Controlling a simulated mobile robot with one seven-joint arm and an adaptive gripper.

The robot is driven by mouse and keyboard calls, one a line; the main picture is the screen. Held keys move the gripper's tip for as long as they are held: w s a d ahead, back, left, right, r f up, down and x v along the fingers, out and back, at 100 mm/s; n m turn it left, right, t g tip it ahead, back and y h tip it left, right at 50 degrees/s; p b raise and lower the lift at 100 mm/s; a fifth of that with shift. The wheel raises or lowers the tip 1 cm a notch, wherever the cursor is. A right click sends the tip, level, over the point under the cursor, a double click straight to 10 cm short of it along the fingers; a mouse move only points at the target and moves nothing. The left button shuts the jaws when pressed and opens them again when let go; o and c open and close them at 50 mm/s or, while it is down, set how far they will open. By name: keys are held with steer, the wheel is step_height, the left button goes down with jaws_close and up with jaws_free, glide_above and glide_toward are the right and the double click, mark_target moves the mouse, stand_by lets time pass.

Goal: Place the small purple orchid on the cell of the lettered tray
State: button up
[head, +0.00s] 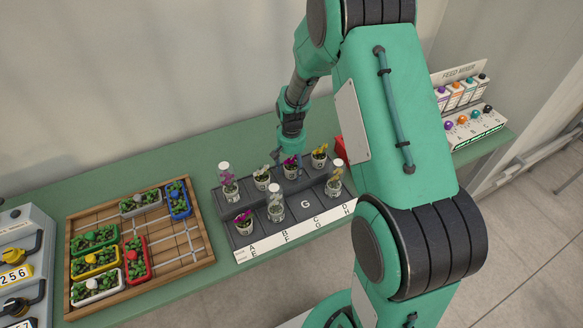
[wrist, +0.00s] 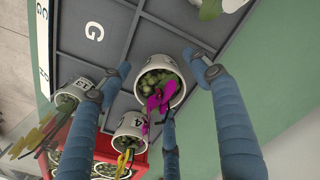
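A small purple orchid (head: 291,163) stands in a white pot in the back row of the grey lettered tray (head: 324,187). In the wrist view its magenta bloom (wrist: 158,98) and pot lie between my fingers. My gripper (head: 288,152) is open over it, coming down from above; in the wrist view the spread blue fingertips (wrist: 156,62) flank the pot with gaps. Another purple orchid (head: 244,222) stands in the front left cell. A purple bloom under a clear cover (head: 228,182) stands at the back left. Cell G (head: 305,204) is bare in the front row.
Yellow orchids (head: 320,155) and clear-covered pots (head: 276,207) stand close by on the tray. A wooden tray of coloured planters (head: 205,250) lies left. A control box (head: 20,250) stands at far left, a red object (head: 340,147) behind the tray, a feed mixer (head: 461,73) at right.

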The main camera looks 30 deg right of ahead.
mark_target(291, 162)
steer(key=shift+r, duration=0.1)
step_height(291, 162, up, 11)
steer(key=shift+r+p, duration=0.2)
steer(key=shift+p, duration=0.85)
steer(key=shift+r, duration=0.35)
steer(key=shift+r, duration=0.1)
